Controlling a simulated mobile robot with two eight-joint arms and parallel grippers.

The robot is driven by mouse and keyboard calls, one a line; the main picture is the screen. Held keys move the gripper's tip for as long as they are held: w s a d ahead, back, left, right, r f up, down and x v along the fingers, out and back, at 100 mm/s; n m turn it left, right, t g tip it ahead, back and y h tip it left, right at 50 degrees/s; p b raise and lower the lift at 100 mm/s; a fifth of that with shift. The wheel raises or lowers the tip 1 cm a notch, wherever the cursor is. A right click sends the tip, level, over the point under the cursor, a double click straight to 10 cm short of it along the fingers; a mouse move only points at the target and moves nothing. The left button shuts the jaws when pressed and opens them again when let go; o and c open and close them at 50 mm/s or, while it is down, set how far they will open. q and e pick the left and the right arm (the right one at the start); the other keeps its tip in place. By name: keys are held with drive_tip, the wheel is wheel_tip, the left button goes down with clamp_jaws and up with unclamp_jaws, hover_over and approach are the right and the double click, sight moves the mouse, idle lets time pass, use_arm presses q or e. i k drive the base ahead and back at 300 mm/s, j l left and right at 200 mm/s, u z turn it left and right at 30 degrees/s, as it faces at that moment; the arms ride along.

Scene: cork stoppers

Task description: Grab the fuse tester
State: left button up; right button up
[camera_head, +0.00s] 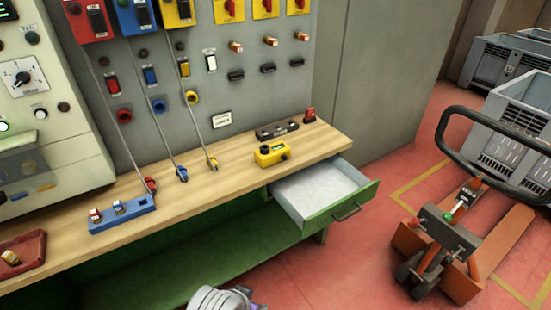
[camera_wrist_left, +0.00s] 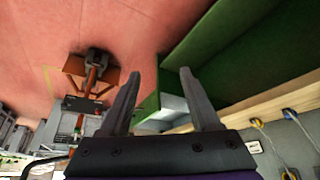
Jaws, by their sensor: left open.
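A small yellow box with black parts (camera_head: 271,153), which looks like the fuse tester, sits on the wooden workbench (camera_head: 235,148) near its right end, behind the open drawer. My left gripper (camera_wrist_left: 160,72) shows in the left wrist view with its two dark fingers spread and nothing between them. A grey piece of my own arm shows at the bottom of the head view, in front of and below the bench. I cannot make out the yellow box in the left wrist view. My right gripper is not in view.
An open green drawer (camera_head: 345,212) juts out below the yellow box. A black block (camera_head: 277,130) and a red-topped piece (camera_head: 309,114) stand behind it. A blue socket strip (camera_head: 122,214) and a red tray (camera_head: 22,252) lie further left. An orange pallet truck (camera_head: 445,235) stands right.

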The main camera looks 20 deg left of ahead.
sight(267, 156)
drive_tip(key=i+j, duration=0.2)
drive_tip(key=j, duration=0.15)
drive_tip(key=i+j, duration=0.15)
drive_tip(key=j, duration=0.25)
drive_tip(key=i+j, duration=0.2)
drive_tip(key=j, duration=0.15)
drive_tip(key=i+j, duration=0.2)
drive_tip(key=j, duration=0.2)
drive_tip(key=i+j, duration=0.15)
drive_tip(key=j, duration=0.2)
